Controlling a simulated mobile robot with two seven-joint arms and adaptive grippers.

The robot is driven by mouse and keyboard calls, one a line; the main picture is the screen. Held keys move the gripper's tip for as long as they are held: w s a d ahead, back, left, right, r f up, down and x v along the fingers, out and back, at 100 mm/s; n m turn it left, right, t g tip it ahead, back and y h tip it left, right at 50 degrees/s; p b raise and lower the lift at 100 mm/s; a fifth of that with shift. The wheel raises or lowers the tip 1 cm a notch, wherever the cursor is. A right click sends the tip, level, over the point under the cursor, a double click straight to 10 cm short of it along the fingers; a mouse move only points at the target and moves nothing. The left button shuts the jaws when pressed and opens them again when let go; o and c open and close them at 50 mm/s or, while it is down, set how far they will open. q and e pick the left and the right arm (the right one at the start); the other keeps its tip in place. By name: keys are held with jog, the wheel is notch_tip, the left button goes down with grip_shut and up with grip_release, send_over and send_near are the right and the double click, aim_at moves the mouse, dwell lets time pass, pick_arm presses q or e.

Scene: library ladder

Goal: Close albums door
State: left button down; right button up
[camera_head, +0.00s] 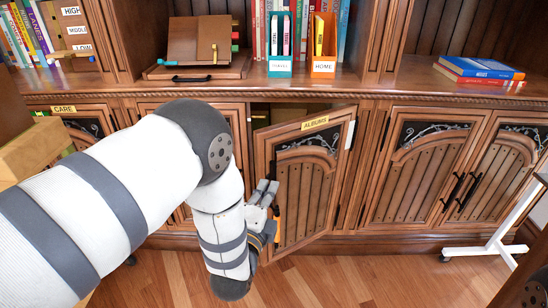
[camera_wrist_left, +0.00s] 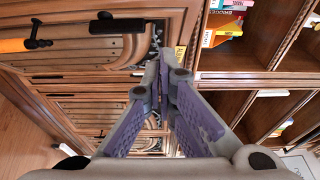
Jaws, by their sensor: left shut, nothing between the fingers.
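The albums door (camera_head: 305,190) is a carved wooden cabinet door with an "ALBUMS" label (camera_head: 315,123) at its top. It stands ajar; its left edge is swung out towards me and a dark gap shows behind its top. An orange piece, perhaps its handle, shows low by its left edge. My left gripper (camera_head: 268,190) is shut and empty, at the door's left edge in the head view; I cannot tell whether it touches. The left wrist view shows the closed purple-padded fingers (camera_wrist_left: 163,75) with carved wooden doors beyond them. My right gripper is not in view.
A cabinet labelled "CARE" (camera_head: 63,109) is at the left, and closed carved doors (camera_head: 420,170) are at the right. Books and boxes stand on the shelf above. A white wheeled frame (camera_head: 495,240) stands at the right. Wooden floor lies in front.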

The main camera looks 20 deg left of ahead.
pick_arm(q)
jog(key=shift+w+a+b, duration=0.25)
jog(key=shift+w+a, duration=0.35)
jog(key=shift+w, duration=1.2)
jog(key=shift+w+a+b, duration=0.2)
jog(key=shift+w+a, duration=0.35)
jog(key=shift+w, duration=1.2)
jog(key=shift+w+a+b, duration=0.25)
jog(key=shift+w+a, duration=0.35)
jog(key=shift+w, duration=1.2)
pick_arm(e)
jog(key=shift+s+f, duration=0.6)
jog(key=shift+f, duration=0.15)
